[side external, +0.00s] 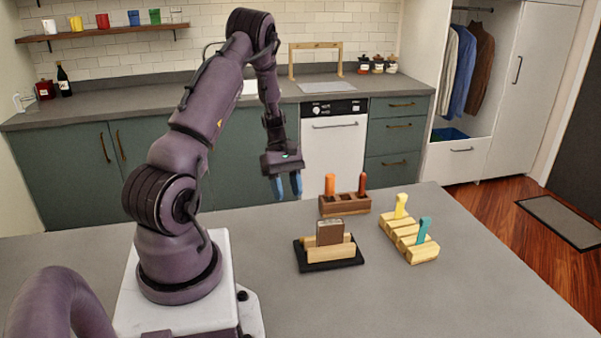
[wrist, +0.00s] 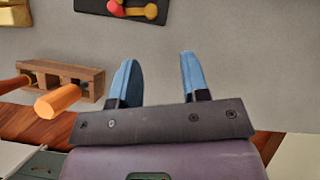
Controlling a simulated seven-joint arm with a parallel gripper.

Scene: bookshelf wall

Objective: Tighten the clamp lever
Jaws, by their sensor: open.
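A clamp fixture on a black base (side external: 349,262) stands on the counter, with pale wooden jaws around an upright brown block (side external: 329,233). In the wrist view, part of the black base (wrist: 94,6) shows at the top edge. On it are a red knob (wrist: 116,8) and a gold-coloured piece (wrist: 150,11), which look like the clamp lever; the rest is cut off. The lever cannot be made out in the side view. My gripper (side external: 288,188) is open and empty, above the counter, left of and apart from the fixture. Its blue fingers also show in the wrist view (wrist: 158,60).
A brown wooden rack (side external: 345,205) holds orange and red-handled tools behind the fixture; it also shows at the left of the wrist view (wrist: 88,82). A pale slotted block (side external: 424,252) with yellow and teal pieces stands to the right. The front counter is clear.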

